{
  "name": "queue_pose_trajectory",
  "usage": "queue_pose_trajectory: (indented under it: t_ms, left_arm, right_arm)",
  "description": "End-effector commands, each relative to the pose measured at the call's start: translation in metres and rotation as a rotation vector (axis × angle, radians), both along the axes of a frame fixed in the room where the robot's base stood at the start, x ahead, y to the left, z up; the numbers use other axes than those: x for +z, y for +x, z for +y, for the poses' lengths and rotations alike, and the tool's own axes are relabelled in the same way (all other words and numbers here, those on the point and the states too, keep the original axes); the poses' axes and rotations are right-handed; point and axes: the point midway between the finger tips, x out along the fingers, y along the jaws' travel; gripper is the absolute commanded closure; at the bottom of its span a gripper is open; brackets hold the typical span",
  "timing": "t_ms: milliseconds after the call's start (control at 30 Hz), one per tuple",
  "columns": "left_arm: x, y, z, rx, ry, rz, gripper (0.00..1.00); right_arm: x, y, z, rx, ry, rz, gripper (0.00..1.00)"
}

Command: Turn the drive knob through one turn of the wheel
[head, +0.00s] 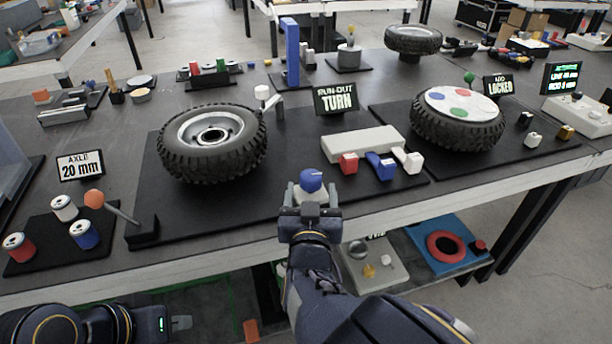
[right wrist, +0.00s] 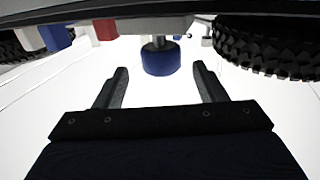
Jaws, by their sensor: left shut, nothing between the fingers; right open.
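The blue drive knob (head: 311,180) stands at the front edge of the dark mat, right of the left wheel (head: 212,142). It also shows in the right wrist view (right wrist: 161,60), on a short metal shaft. My right gripper (head: 311,196) is open at the knob. In the wrist view the knob lies between the lines of the two fingers, near the tips, with a gap on each side. A sign reading "RUN-OUT TURN" (head: 336,98) stands behind. My left gripper (head: 180,323) is low at the bottom left, shut and empty, away from the table top.
A white block with red, blue and white keys (head: 362,145) is just right of the knob. A second wheel with a coloured disc (head: 462,102) stands further right by a "LOCKED" sign. An orange-tipped lever (head: 94,199) and spools are at the left. A lower shelf holds parts.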

Motion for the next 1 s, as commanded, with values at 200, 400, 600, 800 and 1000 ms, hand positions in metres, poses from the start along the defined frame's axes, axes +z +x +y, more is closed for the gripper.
queue_pose_trajectory:
  t_ms: [200, 400, 600, 800, 1000]
  left_arm:
    - [-0.007, 0.0, 0.0, 0.0, 0.0, 0.0, 1.0]
    - [-0.008, 0.0, 0.0, 0.0, 0.0, 0.0, 1.0]
    - [-0.008, 0.0, 0.0, 0.0, 0.0, 0.0, 1.0]
    - [-0.008, 0.0, 0.0, 0.0, 0.0, 0.0, 1.0]
    - [-0.008, 0.0, 0.0, 0.0, 0.0, 0.0, 1.0]
  right_arm:
    - [-0.002, 0.036, 0.0, 0.0, -0.001, 0.0, 0.35]
    - [-0.001, 0.051, 0.0, 0.001, 0.0, 0.001, 0.35]
    - [0.0, 0.052, 0.0, 0.003, 0.0, 0.001, 0.35]
    - [0.0, 0.052, 0.0, 0.003, 0.0, 0.001, 0.52]
    - [-0.001, 0.052, 0.0, 0.003, 0.0, 0.002, 0.79]
